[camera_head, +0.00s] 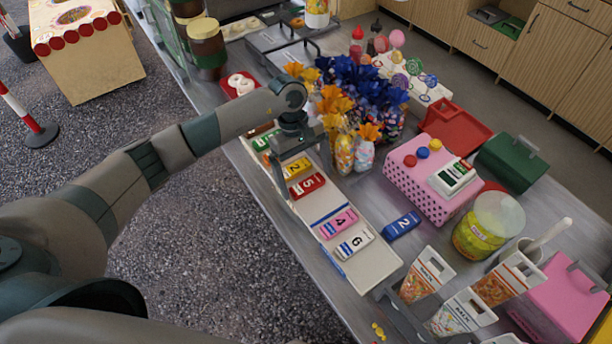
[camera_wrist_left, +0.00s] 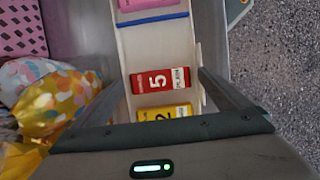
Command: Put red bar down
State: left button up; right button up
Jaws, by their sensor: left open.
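The red bar (camera_head: 307,186), marked 5, lies flat on the long white tray (camera_head: 371,271). In the left wrist view the red bar (camera_wrist_left: 161,80) lies across the tray between my finger tips, with the yellow bar (camera_wrist_left: 165,112) closer to the palm. My left gripper (camera_head: 305,182) is open over the tray, its fingers on either side of it. I cannot tell whether a finger touches the red bar. My right gripper is not in view.
The tray also holds a yellow bar (camera_head: 297,167), a green bar (camera_head: 262,142), a pink bar (camera_head: 338,223) and a white bar (camera_head: 354,243). A blue bar (camera_head: 402,225) lies beside it. Wrapped sweet bags (camera_head: 364,155) and a pink dotted box (camera_head: 408,180) stand close by.

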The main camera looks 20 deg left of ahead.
pick_arm(q)
jog(key=shift+r, duration=0.1)
jog(key=shift+r+p, duration=0.7)
jog(key=shift+p, duration=0.5)
jog(key=shift+w+a+r+b, duration=0.15)
jog(key=shift+b, duration=0.5)
jog(key=b+v, duration=0.5)
jog(key=v, duration=0.6)
